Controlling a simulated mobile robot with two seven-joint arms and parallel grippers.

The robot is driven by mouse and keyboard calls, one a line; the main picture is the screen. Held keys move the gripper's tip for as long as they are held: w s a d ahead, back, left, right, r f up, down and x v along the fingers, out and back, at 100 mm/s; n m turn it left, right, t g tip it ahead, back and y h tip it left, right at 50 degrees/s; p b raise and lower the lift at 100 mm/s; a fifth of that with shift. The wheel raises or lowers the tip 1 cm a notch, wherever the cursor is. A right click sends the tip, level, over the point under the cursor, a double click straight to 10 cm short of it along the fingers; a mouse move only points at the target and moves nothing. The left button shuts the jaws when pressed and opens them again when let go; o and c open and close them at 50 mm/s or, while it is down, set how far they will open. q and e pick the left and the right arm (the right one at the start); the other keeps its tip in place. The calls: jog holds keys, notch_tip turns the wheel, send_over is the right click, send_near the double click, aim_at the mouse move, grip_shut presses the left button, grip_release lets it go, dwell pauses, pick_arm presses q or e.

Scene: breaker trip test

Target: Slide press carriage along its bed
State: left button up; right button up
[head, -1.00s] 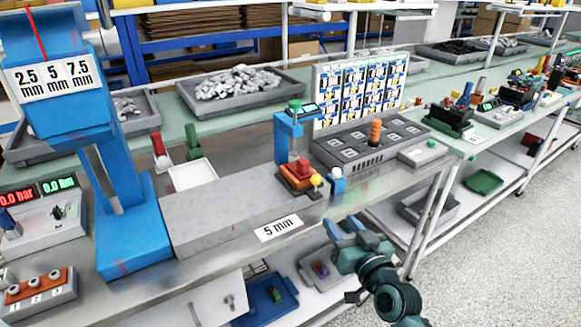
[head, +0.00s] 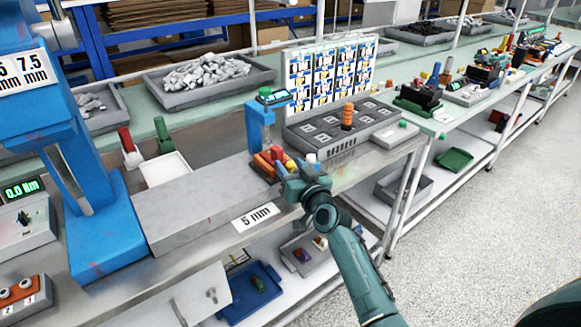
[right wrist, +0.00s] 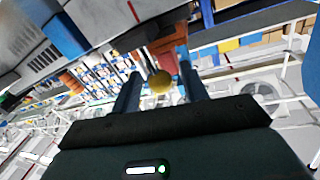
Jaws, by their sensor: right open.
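The red-orange carriage (head: 265,160) with a yellow knob (head: 290,166) sits under the small blue press frame (head: 254,125), at the right end of a long grey slab (head: 190,207) labelled 5 mm. My right gripper (head: 292,174) is at the knob, in front of the carriage. In the right wrist view, the yellow knob (right wrist: 160,82) lies between the two open fingers, with gaps on both sides. The red carriage (right wrist: 165,56) shows behind it. The fingers partly hide the carriage's front in the head view. My left gripper is not in view.
A white-topped piece (head: 311,160) stands close to the right of my gripper. A grey box with an orange stack (head: 347,118) is behind it. A big blue press column (head: 85,160) stands left. A white tray (head: 165,169) lies behind the slab.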

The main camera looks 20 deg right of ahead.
jog(key=shift+w, duration=0.2)
grip_shut()
dwell(0.4)
